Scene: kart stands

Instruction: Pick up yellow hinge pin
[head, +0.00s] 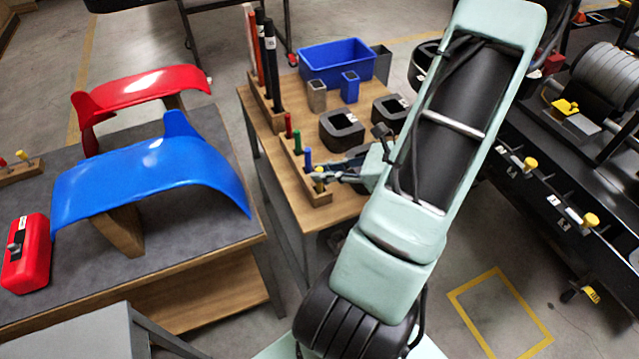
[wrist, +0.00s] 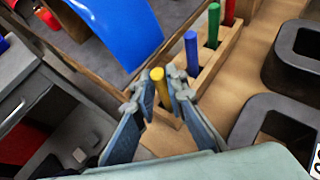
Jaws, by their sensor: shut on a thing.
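The yellow hinge pin (wrist: 159,88) stands upright in the near end of a wooden pin block (wrist: 209,68). My gripper (wrist: 164,84) has its two fingers on either side of the yellow pin, shut on it near its top. In the head view the yellow pin (head: 319,182) shows at the front end of the block (head: 298,160), with my gripper (head: 326,177) at it. The pin's lower part is partly hidden by the fingers in the wrist view.
Blue (wrist: 191,50), green (wrist: 213,24) and red (head: 288,124) pins stand in the same block. Dark hollow blocks (head: 342,130) sit to its right. A blue bin (head: 337,62) stands at the back of the table. Blue (head: 150,178) and red (head: 140,90) curved panels are on the left bench.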

